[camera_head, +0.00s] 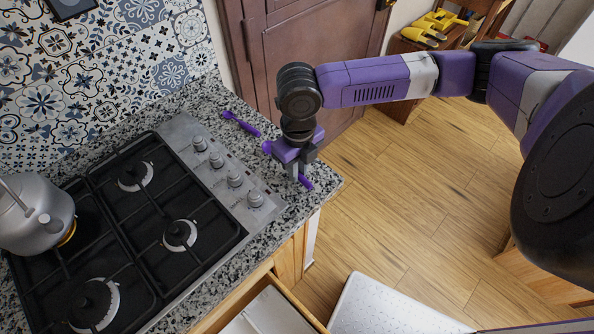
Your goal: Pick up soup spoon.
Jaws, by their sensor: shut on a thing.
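My gripper (299,174) is at the corner of the granite counter, to the right of the stove, pointing down. It is shut on a purple utensil, which looks like the soup spoon (306,182). One end of the spoon shows past the fingers at the lower right, and a rounder purple end shows at the upper left of the gripper. The middle of it is hidden by the gripper. I cannot tell whether the spoon still touches the counter.
Another purple utensil (241,123) lies on the counter (200,112) behind my gripper. A gas stove (205,215) with knobs and a grey kettle (33,215) are to the left. An open drawer (268,312) is below the counter. Wooden floor (400,190) lies to the right.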

